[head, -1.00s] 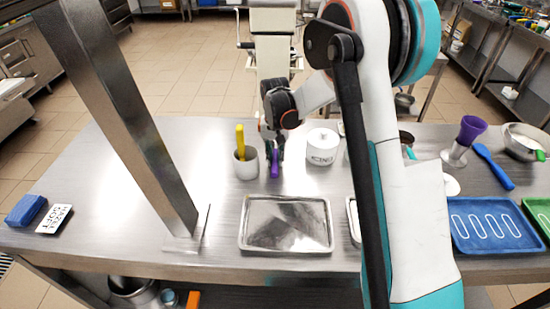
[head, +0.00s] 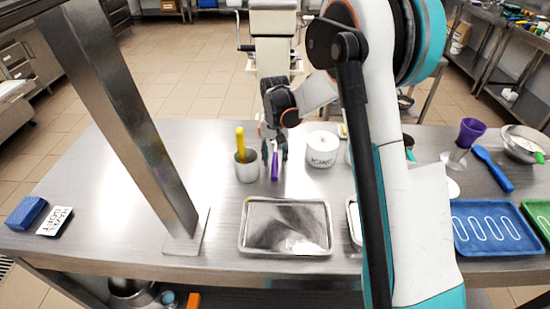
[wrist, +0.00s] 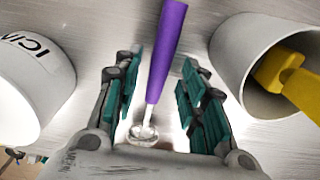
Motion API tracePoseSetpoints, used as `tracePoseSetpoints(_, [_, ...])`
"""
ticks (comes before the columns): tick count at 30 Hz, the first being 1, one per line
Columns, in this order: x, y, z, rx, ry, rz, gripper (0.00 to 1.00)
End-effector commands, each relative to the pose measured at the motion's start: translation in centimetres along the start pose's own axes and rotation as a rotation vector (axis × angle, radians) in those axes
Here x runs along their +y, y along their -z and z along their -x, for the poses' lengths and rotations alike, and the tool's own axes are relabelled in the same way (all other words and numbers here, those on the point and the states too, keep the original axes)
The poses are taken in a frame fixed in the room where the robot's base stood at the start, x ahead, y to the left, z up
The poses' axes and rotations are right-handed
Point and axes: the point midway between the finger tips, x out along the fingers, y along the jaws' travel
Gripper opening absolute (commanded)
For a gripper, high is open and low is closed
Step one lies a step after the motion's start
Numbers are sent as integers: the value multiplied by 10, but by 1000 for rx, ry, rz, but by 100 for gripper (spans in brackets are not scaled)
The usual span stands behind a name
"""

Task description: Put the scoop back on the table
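The scoop has a purple handle (head: 274,171) and a pale metal end. It appears to lie on the steel table (head: 120,215), between a grey cup and a white tub, with its handle towards the head camera. In the wrist view the purple handle (wrist: 166,50) runs up the picture, and the round metal end (wrist: 143,132) is near my palm. My gripper (head: 275,151) is low over the scoop. Its teal-padded fingers, also in the wrist view (wrist: 158,98), stand on either side of the scoop with gaps, apart from it.
The grey cup (head: 247,171) with a yellow-handled tool stands close left. The white lettered tub (head: 321,150) stands close right. A metal tray (head: 243,232) lies in front, and a metal post (head: 135,130) rises at left. A blue tray (head: 470,246) lies at right.

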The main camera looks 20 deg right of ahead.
Motion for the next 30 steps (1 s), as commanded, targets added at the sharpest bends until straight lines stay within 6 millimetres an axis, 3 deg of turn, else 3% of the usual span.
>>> tracePoseSetpoints(12, [0,0,84,0,0,0,38])
tracePoseSetpoints(20, [0,-1,107,2,1,1,38])
tracePoseSetpoints(26, [6,-19,134,41,13,22,38])
tracePoseSetpoints(30, [15,-43,163,93,28,49,38])
